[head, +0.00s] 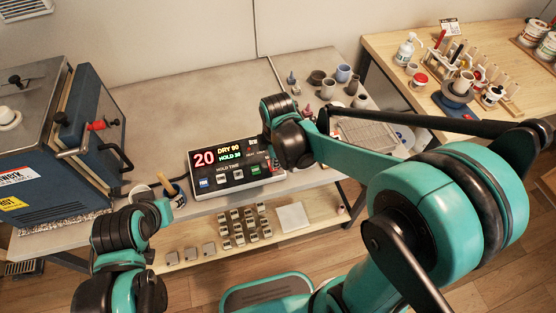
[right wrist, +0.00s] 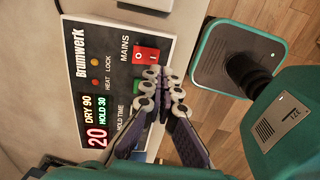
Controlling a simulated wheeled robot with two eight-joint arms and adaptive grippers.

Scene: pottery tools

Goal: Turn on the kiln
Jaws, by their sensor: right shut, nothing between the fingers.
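The blue kiln (head: 60,135) with a grey lid and a red-knobbed latch stands at the left of the head view. Its black control panel (head: 225,168) lies on the grey table, with its display lit: 20, DRY 90, HOLD 30. In the right wrist view, the panel (right wrist: 112,38) has a red MAINS switch (right wrist: 146,55) and a green button (right wrist: 138,88) partly behind a finger. My right gripper (right wrist: 164,88) is shut and empty, its tips beside the panel's edge near these two; contact cannot be told.
Several cups (head: 343,73) stand at the back of the grey table. A pot of tools (head: 174,190) is left of the panel. A lower shelf (head: 195,230) holds small blocks. A wooden table (head: 400,45) at the right carries bottles and jars.

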